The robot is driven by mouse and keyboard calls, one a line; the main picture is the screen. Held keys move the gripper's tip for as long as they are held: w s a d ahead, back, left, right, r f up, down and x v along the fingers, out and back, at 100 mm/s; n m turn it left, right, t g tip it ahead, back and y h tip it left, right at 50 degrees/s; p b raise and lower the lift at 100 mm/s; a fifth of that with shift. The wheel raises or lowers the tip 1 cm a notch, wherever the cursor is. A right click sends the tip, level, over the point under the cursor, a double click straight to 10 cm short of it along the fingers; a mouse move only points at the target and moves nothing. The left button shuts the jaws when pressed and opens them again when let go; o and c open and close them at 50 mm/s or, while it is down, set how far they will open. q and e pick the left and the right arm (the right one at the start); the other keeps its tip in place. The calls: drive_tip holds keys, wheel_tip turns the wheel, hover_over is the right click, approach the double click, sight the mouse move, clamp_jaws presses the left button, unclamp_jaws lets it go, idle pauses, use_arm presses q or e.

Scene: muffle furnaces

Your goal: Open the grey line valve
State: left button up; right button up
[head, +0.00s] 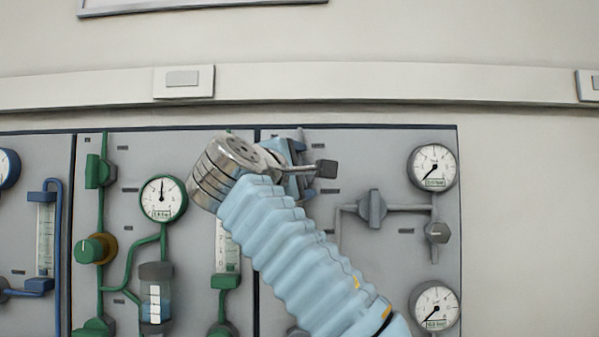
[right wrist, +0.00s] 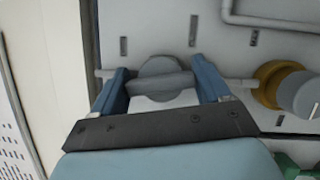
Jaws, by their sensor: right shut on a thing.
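My right gripper (head: 288,157) reaches the upper left of the grey-line panel (head: 385,280) in the head view, largely hidden by its own metal wrist. In the right wrist view its blue fingers (right wrist: 163,78) are on either side of a grey valve handle (right wrist: 165,76), a round body with a bar across it, and are shut on it. The bar lies roughly along the grey pipe, spanning from finger to finger. In the head view this valve is hidden behind my wrist. My left gripper is not in view.
Another grey valve (head: 371,208), a small knob (head: 437,232) and two gauges (head: 432,168) (head: 436,304) are to the right. The green-line panel with a gauge (head: 162,198) is to the left. A knob with a brass collar (right wrist: 280,84) is close to my fingers.

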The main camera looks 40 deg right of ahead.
drive_tip(key=shift+m+g+y, duration=0.4)
drive_tip(key=shift+m, duration=0.8)
drive_tip(key=o, duration=1)
drive_tip(key=shift+d, duration=0.1)
drive_tip(key=v, duration=1.4)
